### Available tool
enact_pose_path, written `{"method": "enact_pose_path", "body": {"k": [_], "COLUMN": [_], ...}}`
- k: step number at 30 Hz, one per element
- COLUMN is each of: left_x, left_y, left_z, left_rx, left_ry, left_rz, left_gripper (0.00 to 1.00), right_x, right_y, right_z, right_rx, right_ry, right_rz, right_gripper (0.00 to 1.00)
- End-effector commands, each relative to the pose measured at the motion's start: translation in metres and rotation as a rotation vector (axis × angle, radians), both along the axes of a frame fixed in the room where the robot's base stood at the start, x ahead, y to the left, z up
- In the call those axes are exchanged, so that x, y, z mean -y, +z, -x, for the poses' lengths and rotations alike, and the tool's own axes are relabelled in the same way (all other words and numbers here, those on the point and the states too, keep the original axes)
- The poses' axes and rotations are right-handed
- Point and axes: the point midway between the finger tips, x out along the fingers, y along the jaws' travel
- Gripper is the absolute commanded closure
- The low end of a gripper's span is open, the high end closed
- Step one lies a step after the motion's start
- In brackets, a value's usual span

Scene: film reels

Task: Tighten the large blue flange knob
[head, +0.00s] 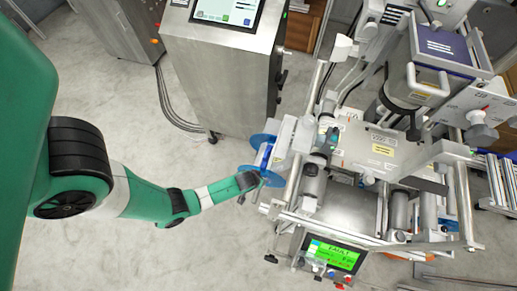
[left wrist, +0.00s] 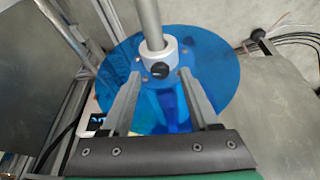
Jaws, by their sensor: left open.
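The large blue flange (left wrist: 215,75) is a round translucent disc that fills the middle of the left wrist view. A grey shaft and a pale collar stand at its centre. A small black knob (left wrist: 156,73) sits on the collar and faces my gripper. My left gripper (left wrist: 160,77) is open, with one finger on each side of the knob; I see no contact. In the head view the blue flange (head: 263,140) is at the machine's left side, and my left gripper (head: 262,178) is at it. The knob cannot be made out there. My right gripper is not in view.
The film machine (head: 370,150) with rollers and metal bars stands right of the flange. Its green screen (head: 333,254) reads FAULT. A steel cabinet (head: 215,70) stands behind. Open grey floor (head: 140,240) lies to the left. Cables (left wrist: 290,30) show at upper right in the wrist view.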

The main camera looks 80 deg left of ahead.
Motion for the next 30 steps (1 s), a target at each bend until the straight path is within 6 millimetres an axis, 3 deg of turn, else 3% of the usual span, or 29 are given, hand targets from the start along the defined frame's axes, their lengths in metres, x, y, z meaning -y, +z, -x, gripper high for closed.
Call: {"method": "enact_pose_path", "body": {"k": [3, 11, 21, 30], "left_x": [-0.0024, -0.0026, -0.0024, -0.0027], "left_y": [-0.0083, -0.0076, -0.0076, -0.0067], "left_z": [-0.0020, -0.0023, -0.0022, -0.0010], "left_rx": [0.000, 0.000, 0.000, -0.001], "left_ry": [0.001, 0.001, 0.001, -0.033], "left_rz": [0.000, 0.000, 0.000, 0.002], "left_gripper": [0.38, 0.40, 1.00, 1.00], "right_x": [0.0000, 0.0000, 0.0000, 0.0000], "right_y": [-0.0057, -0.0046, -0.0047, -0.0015], "right_z": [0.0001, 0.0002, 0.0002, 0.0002], "right_rx": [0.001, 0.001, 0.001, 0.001], "right_ry": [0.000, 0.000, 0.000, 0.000], "right_rz": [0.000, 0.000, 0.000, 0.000], "right_gripper": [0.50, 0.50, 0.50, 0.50]}}
